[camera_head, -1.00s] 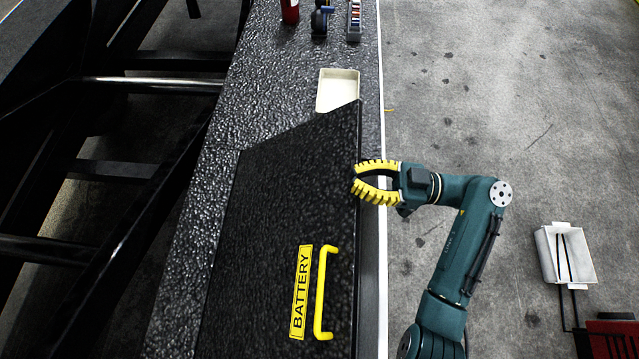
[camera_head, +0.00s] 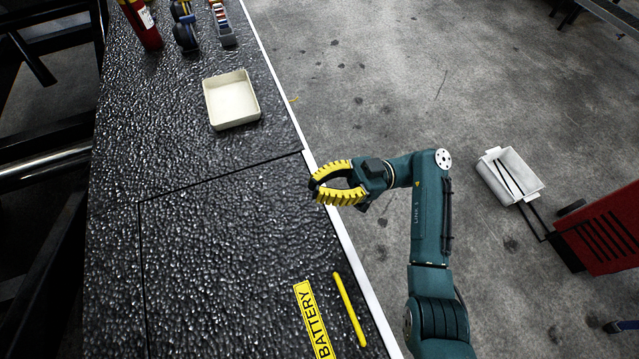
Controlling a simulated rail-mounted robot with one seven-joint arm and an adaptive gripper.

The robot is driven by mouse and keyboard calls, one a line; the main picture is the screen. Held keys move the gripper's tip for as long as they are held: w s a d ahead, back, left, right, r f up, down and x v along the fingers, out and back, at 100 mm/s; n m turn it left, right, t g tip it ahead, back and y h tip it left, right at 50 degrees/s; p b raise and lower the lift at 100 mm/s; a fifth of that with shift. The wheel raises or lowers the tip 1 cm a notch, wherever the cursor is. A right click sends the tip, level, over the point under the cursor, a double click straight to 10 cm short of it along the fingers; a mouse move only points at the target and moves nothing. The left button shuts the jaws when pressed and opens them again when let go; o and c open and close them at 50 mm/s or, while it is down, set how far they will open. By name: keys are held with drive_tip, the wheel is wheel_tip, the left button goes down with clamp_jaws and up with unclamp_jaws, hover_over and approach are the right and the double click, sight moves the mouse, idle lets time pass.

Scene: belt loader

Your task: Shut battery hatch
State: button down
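The battery hatch (camera_head: 220,255) is a black, rough-textured lid with a yellow BATTERY label (camera_head: 313,322) and a yellow bar handle (camera_head: 349,310). It lies level with the black deck around it, with a thin dark seam along its far and left edges. Its near part runs out of the picture. My gripper (camera_head: 313,190), with yellow ribbed fingers, is over the right edge of the deck by the hatch's far right corner. Its fingertips are together with nothing between them. Whether it touches the hatch cannot be told.
A cream tray (camera_head: 232,100) sits on the deck beyond the hatch. A red extinguisher-like cylinder (camera_head: 143,24) and small tools (camera_head: 185,25) stand farther back. Right of the deck is open concrete floor, with a white bin (camera_head: 510,174) and a red machine (camera_head: 603,228).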

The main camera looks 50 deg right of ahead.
drive_tip(key=b+v, duration=0.8)
drive_tip(key=b, duration=0.1)
idle(0.5)
drive_tip(key=shift+d, duration=0.1)
